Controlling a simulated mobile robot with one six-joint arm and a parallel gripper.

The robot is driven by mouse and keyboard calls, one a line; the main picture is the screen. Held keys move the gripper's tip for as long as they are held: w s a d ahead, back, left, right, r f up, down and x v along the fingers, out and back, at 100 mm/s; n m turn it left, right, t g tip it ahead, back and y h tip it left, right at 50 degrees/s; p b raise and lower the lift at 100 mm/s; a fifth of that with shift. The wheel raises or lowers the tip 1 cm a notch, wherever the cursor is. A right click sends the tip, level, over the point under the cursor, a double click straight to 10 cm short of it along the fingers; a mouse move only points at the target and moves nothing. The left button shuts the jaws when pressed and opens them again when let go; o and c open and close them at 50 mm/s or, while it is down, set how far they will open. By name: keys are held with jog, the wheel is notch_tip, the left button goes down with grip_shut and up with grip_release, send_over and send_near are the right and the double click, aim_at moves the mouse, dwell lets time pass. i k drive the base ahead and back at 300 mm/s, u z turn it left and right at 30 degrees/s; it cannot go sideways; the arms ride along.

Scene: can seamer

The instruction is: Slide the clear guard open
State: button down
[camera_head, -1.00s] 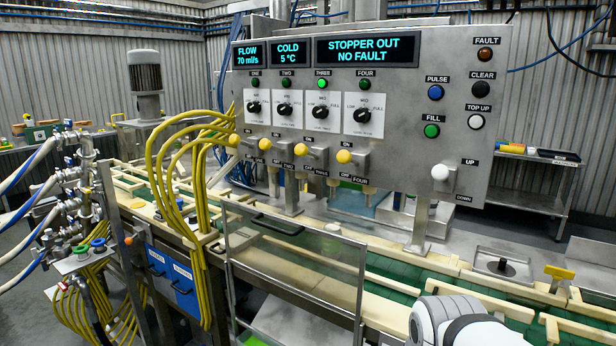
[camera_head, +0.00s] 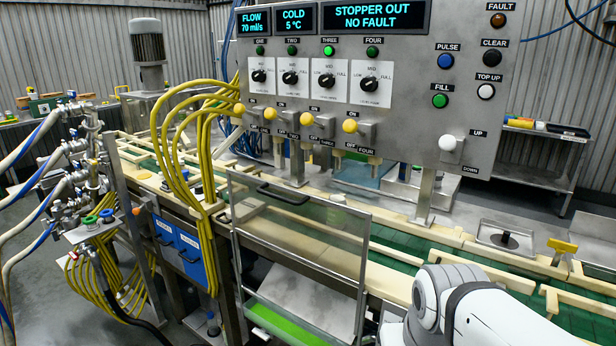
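The clear guard (camera_head: 300,245) is a framed transparent panel in front of the conveyor, below the control panel. A dark bar handle (camera_head: 283,194) sits near its top left edge. The conveyor and pale rails show through it. Part of my white arm shows at the bottom right, to the right of the guard and apart from its handle. My gripper is outside the picture.
The control panel (camera_head: 410,75) reads "STOPPER OUT NO FAULT" and overhangs the conveyor. Yellow hoses (camera_head: 205,235) hang just left of the guard. Blue boxes (camera_head: 190,255) and valve pipework (camera_head: 90,165) stand further left. A yellow-topped piece (camera_head: 562,246) stands at right.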

aim_at(332, 237)
jog(key=u, duration=2.75)
jog(key=k, duration=0.65)
jog(key=z, duration=1.1)
jog(key=i, duration=1)
jog(key=u, duration=0.05)
